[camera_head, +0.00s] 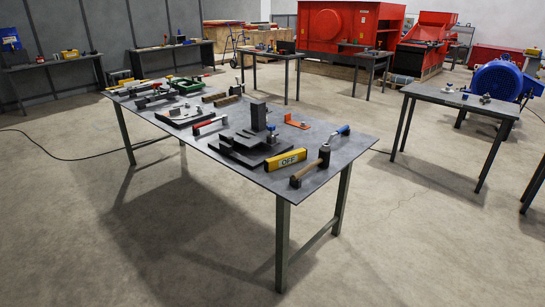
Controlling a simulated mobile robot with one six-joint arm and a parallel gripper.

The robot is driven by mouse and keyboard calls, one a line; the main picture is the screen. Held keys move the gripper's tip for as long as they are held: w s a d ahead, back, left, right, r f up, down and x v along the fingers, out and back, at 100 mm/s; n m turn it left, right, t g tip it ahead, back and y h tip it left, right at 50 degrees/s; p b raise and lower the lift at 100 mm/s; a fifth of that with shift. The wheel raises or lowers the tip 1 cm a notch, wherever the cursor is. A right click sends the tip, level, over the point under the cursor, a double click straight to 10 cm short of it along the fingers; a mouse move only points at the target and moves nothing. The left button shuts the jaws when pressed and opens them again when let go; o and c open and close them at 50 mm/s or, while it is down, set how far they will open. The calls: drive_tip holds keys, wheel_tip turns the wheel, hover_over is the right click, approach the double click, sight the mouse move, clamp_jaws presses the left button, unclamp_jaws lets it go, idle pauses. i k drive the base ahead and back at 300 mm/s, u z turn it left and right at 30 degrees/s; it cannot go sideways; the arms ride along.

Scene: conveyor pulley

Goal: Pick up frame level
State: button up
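I cannot tell for certain which thing is the frame level. A dark upright block (258,116) stands at the near end of the long grey worktable (335,141), beside and partly behind flat dark stepped blocks (240,150). A yellow bar (286,159) with a light label lies in front of these blocks near the table's front edge. Small yellow things also lie at the table's far end, too small to make out. My gripper is not in view.
A hammer (310,167), a blue-handled tool (339,133), a red-handled clamp (209,125) and an orange bracket (297,121) crowd the near end. A side table (458,99) and a blue motor (497,80) stand right. The concrete floor (420,240) in front is clear.

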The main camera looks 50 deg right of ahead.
sight(283, 160)
drive_tip(key=u, duration=0.2)
drive_tip(key=i, duration=1.05)
drive_tip(key=u, duration=0.15)
